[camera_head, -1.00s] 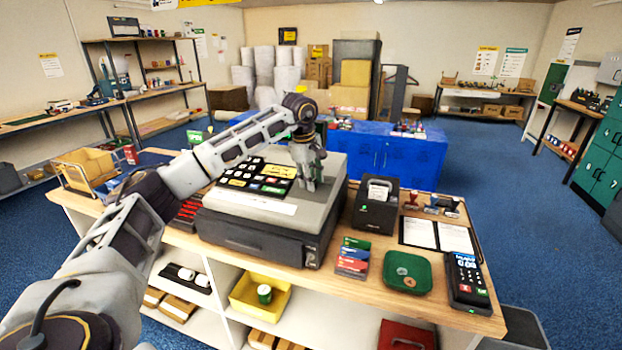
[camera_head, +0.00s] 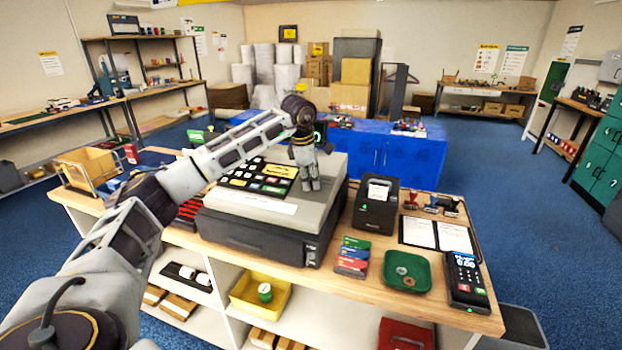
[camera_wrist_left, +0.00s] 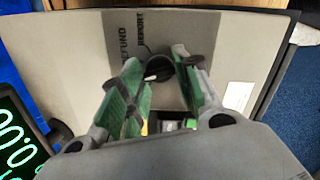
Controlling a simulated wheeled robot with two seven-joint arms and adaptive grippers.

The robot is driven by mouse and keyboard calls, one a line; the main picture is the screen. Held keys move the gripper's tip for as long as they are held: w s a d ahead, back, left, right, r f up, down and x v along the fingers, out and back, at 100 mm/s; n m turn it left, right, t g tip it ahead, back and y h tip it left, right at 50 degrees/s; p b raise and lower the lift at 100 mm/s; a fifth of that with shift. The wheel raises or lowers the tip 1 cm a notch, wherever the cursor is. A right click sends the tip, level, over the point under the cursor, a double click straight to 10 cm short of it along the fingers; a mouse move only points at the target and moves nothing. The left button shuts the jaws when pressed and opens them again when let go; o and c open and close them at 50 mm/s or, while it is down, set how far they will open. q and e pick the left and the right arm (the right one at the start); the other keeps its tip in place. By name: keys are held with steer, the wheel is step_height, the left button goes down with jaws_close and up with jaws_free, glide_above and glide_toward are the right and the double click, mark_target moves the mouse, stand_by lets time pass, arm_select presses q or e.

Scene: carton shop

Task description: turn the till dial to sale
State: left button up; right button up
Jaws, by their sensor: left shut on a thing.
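The till (camera_head: 262,229) is a grey cash register on the counter, with a dark keypad on its sloping top. In the left wrist view the till's dial (camera_wrist_left: 158,68) is a black round knob with a white pointer mark, on a dark grey panel (camera_wrist_left: 120,35). The words REFUND and REPORT show beside it; I see no readable SALE label. My left gripper (camera_head: 308,187) points down onto the right part of the till's top. The gripper hides the dial in the head view. My right gripper is out of view.
Right of the till stand a black receipt printer (camera_head: 376,205), several coloured cards (camera_head: 352,257), a green tray (camera_head: 407,272) and a card terminal (camera_head: 465,280). A lit green display (camera_wrist_left: 18,135) is close by in the wrist view. A yellow bin (camera_head: 260,293) sits on the shelf below.

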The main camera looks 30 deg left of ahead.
arm_select(q)
steer(key=o, duration=1)
steer(key=shift+v, duration=6)
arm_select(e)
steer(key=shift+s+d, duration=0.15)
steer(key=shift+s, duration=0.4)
